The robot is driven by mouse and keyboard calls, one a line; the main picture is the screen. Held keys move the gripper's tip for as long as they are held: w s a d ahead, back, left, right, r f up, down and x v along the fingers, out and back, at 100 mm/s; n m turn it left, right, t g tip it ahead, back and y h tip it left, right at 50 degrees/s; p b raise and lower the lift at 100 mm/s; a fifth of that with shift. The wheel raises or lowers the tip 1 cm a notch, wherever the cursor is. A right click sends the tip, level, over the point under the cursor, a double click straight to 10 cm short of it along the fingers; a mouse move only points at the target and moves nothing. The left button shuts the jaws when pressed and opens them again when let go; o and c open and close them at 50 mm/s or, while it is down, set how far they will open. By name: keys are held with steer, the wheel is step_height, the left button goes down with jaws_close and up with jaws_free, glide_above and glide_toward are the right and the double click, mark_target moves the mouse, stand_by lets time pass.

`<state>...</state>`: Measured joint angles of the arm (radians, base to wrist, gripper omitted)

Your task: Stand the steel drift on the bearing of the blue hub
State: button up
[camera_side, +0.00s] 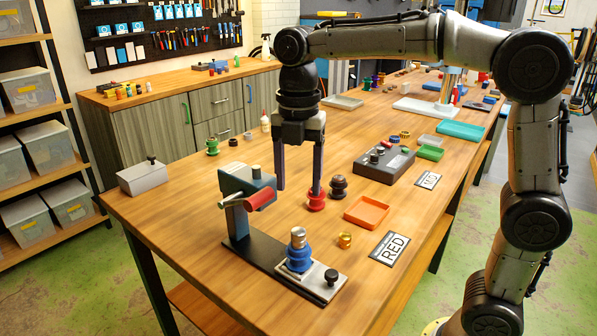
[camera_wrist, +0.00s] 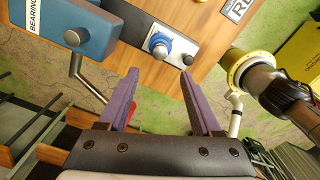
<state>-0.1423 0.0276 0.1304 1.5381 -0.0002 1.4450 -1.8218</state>
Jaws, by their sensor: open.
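The blue hub (camera_side: 299,263) sits on a light plate at the front of the press base; it also shows in the wrist view (camera_wrist: 182,46). A silver stepped cylinder (camera_side: 298,238), which looks like the steel drift, stands upright on top of the hub; its round top shows in the wrist view (camera_wrist: 159,48). The bearing under it cannot be made out. My gripper (camera_side: 298,189) is open and empty, fingers pointing down, above and behind the hub and apart from the drift. Its two fingers also show in the wrist view (camera_wrist: 159,74).
The bench press (camera_side: 246,184) with its red handle (camera_side: 261,198) stands left of the hub. A red hub (camera_side: 316,201) is by my right fingertip, with a dark hub (camera_side: 338,187) beside it. A brass ring (camera_side: 345,240) and an orange tray (camera_side: 367,212) lie to the right.

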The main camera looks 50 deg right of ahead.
steer(key=s+d+f+m+t, duration=0.2)
steer(key=s+f+m, duration=0.1)
steer(key=s+m, duration=0.6)
steer(key=s+d+f+m+t, duration=0.3)
steer(key=s+m, duration=0.6)
steer(key=m, duration=0.4)
steer(key=shift+s+f+t, duration=0.15)
steer(key=shift+s+t, duration=0.15)
steer(key=shift+s, duration=0.05)
